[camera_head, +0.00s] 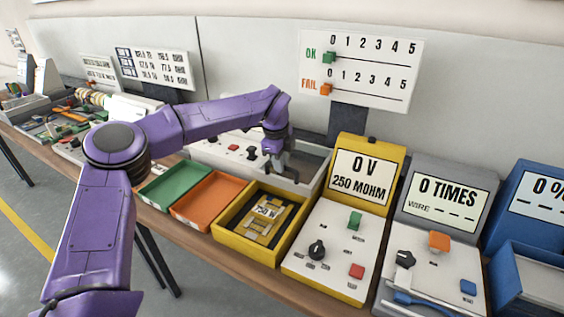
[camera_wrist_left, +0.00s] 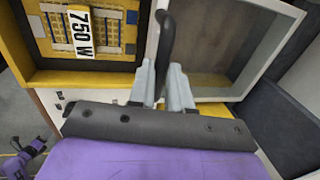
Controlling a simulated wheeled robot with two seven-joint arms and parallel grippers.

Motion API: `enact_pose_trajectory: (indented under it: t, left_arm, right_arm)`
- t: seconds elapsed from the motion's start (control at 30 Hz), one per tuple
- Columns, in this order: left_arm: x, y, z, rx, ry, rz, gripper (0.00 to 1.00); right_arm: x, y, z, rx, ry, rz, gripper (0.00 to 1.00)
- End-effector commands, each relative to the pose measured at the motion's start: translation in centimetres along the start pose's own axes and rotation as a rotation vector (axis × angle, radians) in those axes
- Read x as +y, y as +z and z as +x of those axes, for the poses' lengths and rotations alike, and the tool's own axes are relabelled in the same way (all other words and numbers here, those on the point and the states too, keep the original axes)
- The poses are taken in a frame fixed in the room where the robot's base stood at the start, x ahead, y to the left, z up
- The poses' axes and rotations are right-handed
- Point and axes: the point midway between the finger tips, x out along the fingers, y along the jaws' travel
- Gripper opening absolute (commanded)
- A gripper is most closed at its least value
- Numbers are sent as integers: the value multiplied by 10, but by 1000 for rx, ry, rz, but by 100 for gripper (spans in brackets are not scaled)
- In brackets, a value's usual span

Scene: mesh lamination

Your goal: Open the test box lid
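The test box appears to be the pale grey box (camera_head: 314,160) behind the yellow tray. Its grey inside shows within a pale rim in the left wrist view (camera_wrist_left: 212,42); whether a clear lid covers it, I cannot tell. A dark curved handle (camera_wrist_left: 166,35) stands along the box's near side. My left gripper (camera_head: 277,163) reaches down at this box. In the left wrist view, its two grey fingers (camera_wrist_left: 163,75) lie close on both sides of the handle and appear shut on it. My right gripper is not in view.
The yellow tray (camera_head: 222,226) holds a mesh piece labelled 750 W (camera_head: 266,211). Green (camera_head: 172,183) and orange (camera_head: 208,197) trays lie to its left. A yellow 250 MOHM tester (camera_head: 325,268) and a grey counter unit (camera_head: 425,262) stand to the right.

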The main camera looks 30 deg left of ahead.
Motion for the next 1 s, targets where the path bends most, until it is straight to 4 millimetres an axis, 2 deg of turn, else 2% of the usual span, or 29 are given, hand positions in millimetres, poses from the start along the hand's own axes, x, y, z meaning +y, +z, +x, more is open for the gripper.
enact_pose_trajectory:
  t: [0.03, 0.07, 0.4, 0.47, 0.8, 1.0]
  left_arm:
    - [0, 0, 1, -1, 2, -1, 36]
    - [0, 0, 1, -1, 2, 0, 42]
    - [-1, -1, -4, 1, -1, 1, 42]
    - [-1, -1, -13, 1, -4, 1, 42]
    - [-1, 0, -89, 0, -2, 0, 42]
    - [-1, 0, -104, 1, 1, 0, 42]
  right_arm:
    - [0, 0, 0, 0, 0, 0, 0]
    - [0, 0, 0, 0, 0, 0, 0]
    - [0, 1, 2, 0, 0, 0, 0]
    - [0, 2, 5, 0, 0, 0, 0]
    - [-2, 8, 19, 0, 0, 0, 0]
    - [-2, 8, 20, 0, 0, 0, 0]
